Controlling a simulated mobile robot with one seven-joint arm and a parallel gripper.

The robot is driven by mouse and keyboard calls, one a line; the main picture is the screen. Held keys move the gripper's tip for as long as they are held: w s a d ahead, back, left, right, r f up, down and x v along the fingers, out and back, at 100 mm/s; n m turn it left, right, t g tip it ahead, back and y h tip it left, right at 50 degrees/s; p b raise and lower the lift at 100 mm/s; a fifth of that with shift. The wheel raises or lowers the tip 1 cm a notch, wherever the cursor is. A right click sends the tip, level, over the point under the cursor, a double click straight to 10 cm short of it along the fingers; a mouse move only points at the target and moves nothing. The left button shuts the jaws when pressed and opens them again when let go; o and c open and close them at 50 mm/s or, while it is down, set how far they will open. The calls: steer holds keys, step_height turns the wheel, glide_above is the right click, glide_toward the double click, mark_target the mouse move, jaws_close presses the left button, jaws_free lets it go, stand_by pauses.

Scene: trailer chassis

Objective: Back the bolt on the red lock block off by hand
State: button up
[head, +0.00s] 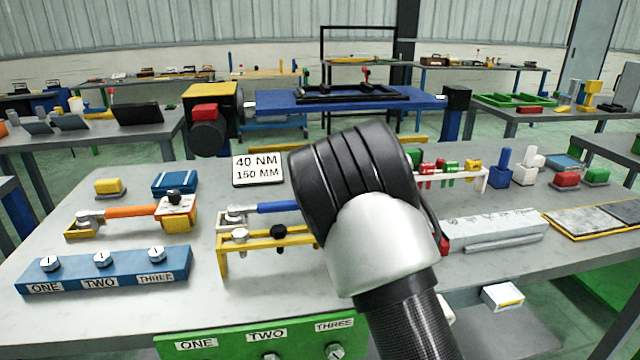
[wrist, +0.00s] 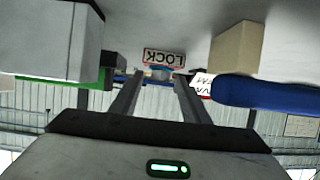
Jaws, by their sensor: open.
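In the wrist view, a white label reading LOCK with a red edge (wrist: 164,57) shows upside down just beyond my gripper (wrist: 154,77). My gripper is open, its two fingers apart. A small greyish-blue piece (wrist: 158,73) shows between the fingertips in front of the label; it may be the bolt, but I cannot tell whether a finger touches it. In the head view, my arm hides the gripper and most of that area. A small red piece (head: 444,244) shows at the arm's right edge, possibly the red lock block.
A blue wrench handle (wrist: 262,93) lies close right of the fingers in the wrist view; a grey box (wrist: 50,38) stands left. In the head view, a yellow stand (head: 265,240) and blue numbered block (head: 105,270) are left of my arm, and a grey bar (head: 495,228) right.

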steer(key=c, duration=1.1)
steer(key=shift+o, duration=0.2)
steer(key=d+r+n+y+p, duration=0.1)
steer(key=p, duration=0.3)
steer(key=shift+w+g, duration=0.1)
steer(key=shift+g, duration=0.3)
steer(key=n+g+y+p, duration=0.1)
steer(key=n+y+p, duration=0.1)
steer(key=p, duration=0.5)
steer(key=shift+w+d, duration=0.15)
steer(key=shift+d, duration=0.05)
steer(key=n+y+p, duration=0.1)
steer(key=n+g+y+p, duration=0.1)
steer(key=p, duration=0.1)
steer(key=n+g+p, duration=0.1)
steer(key=shift+w+d+f+y, duration=0.15)
steer(key=shift+w+f+y, duration=0.1)
steer(key=shift+y, duration=0.15)
steer(key=shift+f+n+g+y+p, duration=0.3)
steer(key=shift+n+g+y, duration=0.2)
steer(key=shift+n+g, duration=0.25)
steer(key=shift+w+d+f+n+g+y+b, duration=0.1)
steer(key=shift+w+n+g+y+b, duration=0.1)
steer(key=shift+n+g+y+b, duration=0.5)
steer(key=shift+n+g, duration=0.35)
steer(key=shift+g, duration=0.1)
steer(key=o, duration=1.1)
steer(key=shift+c, duration=0.2)
